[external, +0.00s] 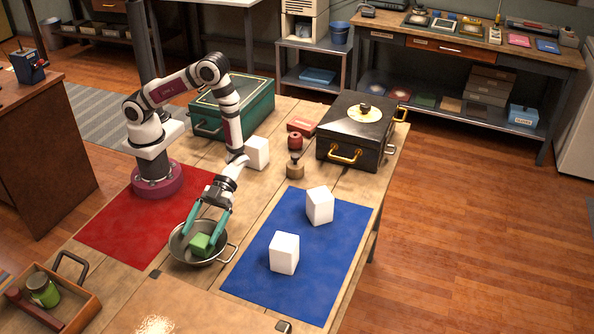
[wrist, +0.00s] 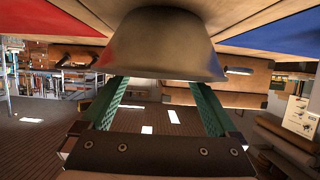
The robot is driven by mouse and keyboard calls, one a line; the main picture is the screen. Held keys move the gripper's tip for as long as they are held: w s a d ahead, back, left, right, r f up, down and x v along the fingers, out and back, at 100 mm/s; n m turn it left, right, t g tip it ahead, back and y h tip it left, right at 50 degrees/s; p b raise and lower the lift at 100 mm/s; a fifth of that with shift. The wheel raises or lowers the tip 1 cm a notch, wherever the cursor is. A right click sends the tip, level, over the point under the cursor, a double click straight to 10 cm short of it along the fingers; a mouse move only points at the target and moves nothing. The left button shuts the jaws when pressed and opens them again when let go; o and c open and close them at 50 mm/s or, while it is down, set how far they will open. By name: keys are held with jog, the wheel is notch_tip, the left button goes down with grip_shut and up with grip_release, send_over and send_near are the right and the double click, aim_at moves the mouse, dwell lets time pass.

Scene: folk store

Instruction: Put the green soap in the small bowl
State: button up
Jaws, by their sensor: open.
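The green soap (external: 202,244) lies inside the small metal bowl (external: 178,255), which has loop handles and stands between the red and blue mats. My gripper (external: 203,233) is above the bowl, pointing down, with its two teal fingers spread apart on either side of the soap. The fingertips reach down to the bowl's opening; I cannot tell whether they touch the soap. In the wrist view the bowl's outside (wrist: 165,45) fills the top centre, and the fingers of my gripper (wrist: 160,88) run behind its rim. The soap is hidden there.
Two white blocks (external: 284,253) (external: 320,205) stand on the blue mat (external: 250,278). Another white block (external: 257,153), a green case (external: 258,100) and a black case (external: 340,150) are farther back. A wooden tray (external: 85,312) with a green jar is at front left.

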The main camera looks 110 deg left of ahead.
jog(key=shift+r, duration=0.45)
jog(key=v, duration=1.2)
jog(key=w+a+r+n+t+y, duration=0.4)
jog(key=w+a+r+t+y, duration=0.4)
jog(key=w+a+y, duration=0.35)
jog(key=s+a+r+n+g+y, duration=0.1)
jog(key=s+a+r+n+y, duration=0.15)
jog(key=s, duration=0.25)
jog(key=s+a+r+n+g+y, duration=0.1)
jog(key=s+a+r+n+y, duration=0.15)
jog(key=s+n+y, duration=0.2)
jog(key=s+d+g+h, duration=0.1)
jog(key=s+d+g, duration=0.2)
jog(key=s, duration=0.6)
jog(key=s+d+f+n+g+h, duration=0.1)
jog(key=s+d+g+h, duration=0.1)
jog(key=s, duration=0.8)
jog(key=shift+s+d+g, duration=0.2)
jog(key=shift+d+g, duration=0.4)
jog(key=shift+d, duration=0.2)
